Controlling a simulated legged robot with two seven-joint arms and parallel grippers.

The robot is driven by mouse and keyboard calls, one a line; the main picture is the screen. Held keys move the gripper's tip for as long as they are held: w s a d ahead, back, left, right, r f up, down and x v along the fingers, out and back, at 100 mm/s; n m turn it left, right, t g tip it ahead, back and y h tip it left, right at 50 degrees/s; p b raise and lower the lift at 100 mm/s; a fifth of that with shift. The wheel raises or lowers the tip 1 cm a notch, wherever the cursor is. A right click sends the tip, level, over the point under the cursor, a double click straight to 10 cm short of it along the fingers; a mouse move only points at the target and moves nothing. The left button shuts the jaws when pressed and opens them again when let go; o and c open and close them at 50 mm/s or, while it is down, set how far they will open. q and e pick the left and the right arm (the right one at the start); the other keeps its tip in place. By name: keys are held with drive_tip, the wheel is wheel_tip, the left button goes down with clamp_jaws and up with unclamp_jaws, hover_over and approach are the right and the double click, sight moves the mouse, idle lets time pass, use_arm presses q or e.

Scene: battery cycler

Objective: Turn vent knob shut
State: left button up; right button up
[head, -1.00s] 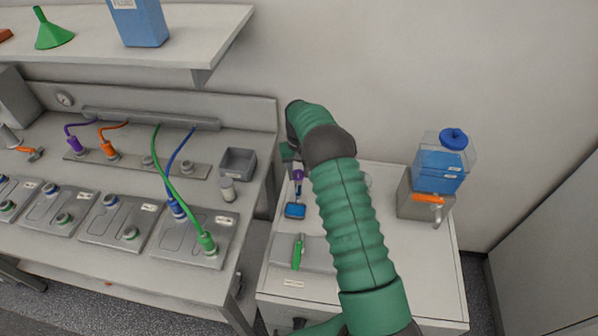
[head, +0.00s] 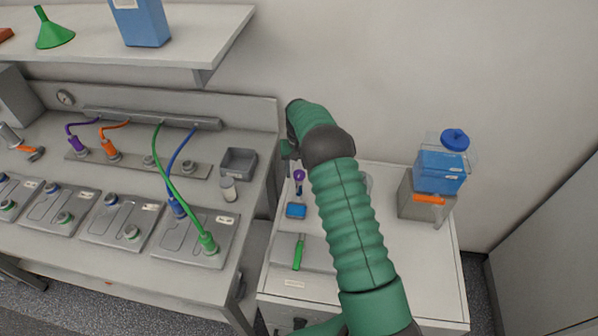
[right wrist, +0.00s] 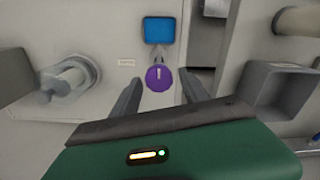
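The purple vent knob (right wrist: 158,79) is round with a short white mark that stands upright in the right wrist view. It also shows in the head view (head: 299,175), left of my right arm. My right gripper (right wrist: 161,80) is open, with one dark finger on each side of the knob. I cannot tell whether the fingers touch it. In the head view the right gripper (head: 287,152) is small and partly hidden by its own wrist. A blue square panel (right wrist: 159,30) lies beside the knob. My left gripper is not in view.
A grey bin (right wrist: 279,92) and a grey round fitting (right wrist: 68,83) flank the knob in the right wrist view. A green-handled tool (head: 298,253) lies on the white cabinet. A blue liquid tank (head: 440,172) stands at right. The cell bench (head: 120,185) is at left.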

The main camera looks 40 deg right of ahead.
sight(299, 174)
drive_tip(key=shift+o, duration=0.3)
drive_tip(key=shift+s+f, duration=0.1)
drive_tip(key=shift+f, duration=0.05)
wheel_tip(299, 174, up, 17)
drive_tip(key=b, duration=0.1)
drive_tip(key=shift+f, duration=0.15)
